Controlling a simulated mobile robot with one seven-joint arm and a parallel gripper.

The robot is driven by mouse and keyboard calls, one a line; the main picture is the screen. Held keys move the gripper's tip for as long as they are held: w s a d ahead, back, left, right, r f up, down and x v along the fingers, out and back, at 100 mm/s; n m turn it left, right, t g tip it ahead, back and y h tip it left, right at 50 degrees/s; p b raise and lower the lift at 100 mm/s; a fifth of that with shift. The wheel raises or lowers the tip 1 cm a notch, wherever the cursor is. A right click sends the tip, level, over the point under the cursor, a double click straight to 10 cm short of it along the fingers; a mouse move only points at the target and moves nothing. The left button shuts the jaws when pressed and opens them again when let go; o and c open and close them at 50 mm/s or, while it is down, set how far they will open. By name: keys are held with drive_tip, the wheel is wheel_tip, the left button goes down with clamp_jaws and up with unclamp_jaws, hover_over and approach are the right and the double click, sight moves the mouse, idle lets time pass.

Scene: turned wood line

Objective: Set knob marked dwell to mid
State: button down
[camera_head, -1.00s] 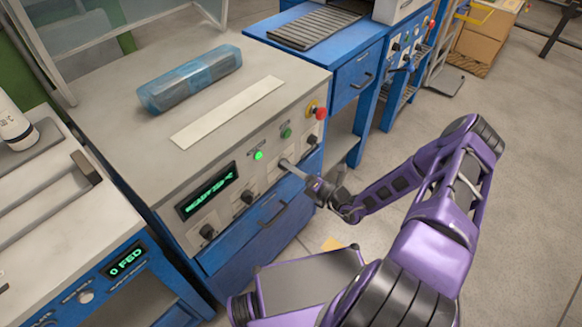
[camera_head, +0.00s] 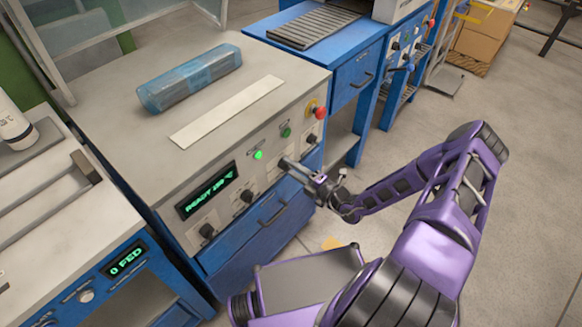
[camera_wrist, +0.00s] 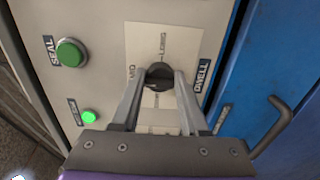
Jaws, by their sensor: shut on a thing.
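The dwell knob (camera_wrist: 160,77) is a round black knob on a pale plate in the wrist view. Its label DWELL is at the right, MID at the left and LONG above. My gripper (camera_wrist: 160,82) is shut on the knob, one finger on each side. The fingers hide part of the knob and the lower plate markings, and I cannot tell where its pointer aims. In the head view my gripper (camera_head: 286,164) reaches the grey front panel (camera_head: 270,175), and its fingers cover the knob there.
A green SEAL button (camera_wrist: 70,52) and a lit green lamp (camera_wrist: 89,117) are beside the knob. More black knobs (camera_head: 247,195), a green display (camera_head: 208,190) and a red button (camera_head: 320,112) share the panel. A drawer handle (camera_head: 273,212) sits below. The floor (camera_head: 400,140) at right is clear.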

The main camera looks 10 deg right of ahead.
idle(0.3)
drive_tip(key=shift+c, duration=2.1)
unclamp_jaws()
drive_tip(key=shift+s, duration=0.1)
drive_tip(key=v, duration=1.7)
drive_tip(key=shift+p, duration=0.45)
drive_tip(key=shift+s+d, duration=0.1)
